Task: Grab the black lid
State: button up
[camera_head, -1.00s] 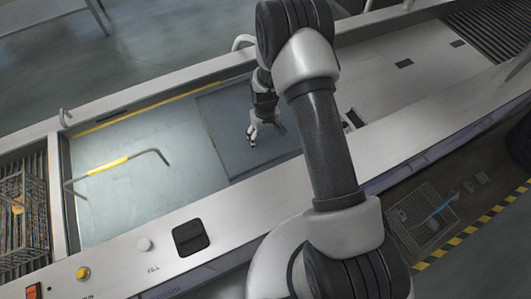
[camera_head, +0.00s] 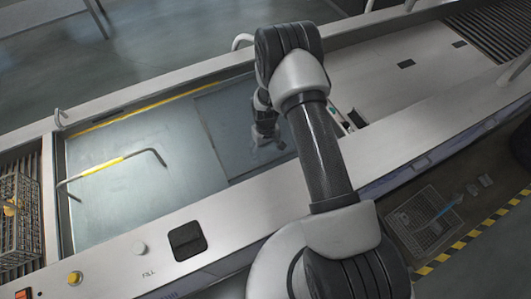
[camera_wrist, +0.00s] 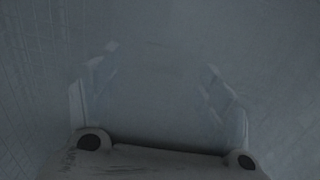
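A black rounded-square piece (camera_head: 188,241) lies on the tank's front ledge, left of my arm in the head view. It may be the black lid, but I cannot tell if it is a lid or a fixed panel. My gripper (camera_head: 266,142) is well away from it, down in the tank (camera_head: 110,200) over a darker rectangular area (camera_head: 225,115). It looks faint there, as if under the liquid. In the wrist view my gripper (camera_wrist: 166,78) has its fingers spread apart, with nothing distinct between them. That view is dim and murky, and no lid shows in it.
A bent rod with a yellow grip (camera_head: 105,165) spans the tank's left part. A wire basket (camera_head: 20,225) stands at the far left. A knob (camera_head: 139,248) and a yellow button (camera_head: 75,278) sit on the front ledge. A crate (camera_head: 425,220) is on the floor at right.

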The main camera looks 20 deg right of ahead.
jog(key=c, duration=1.3)
jog(key=shift+c, duration=0.2)
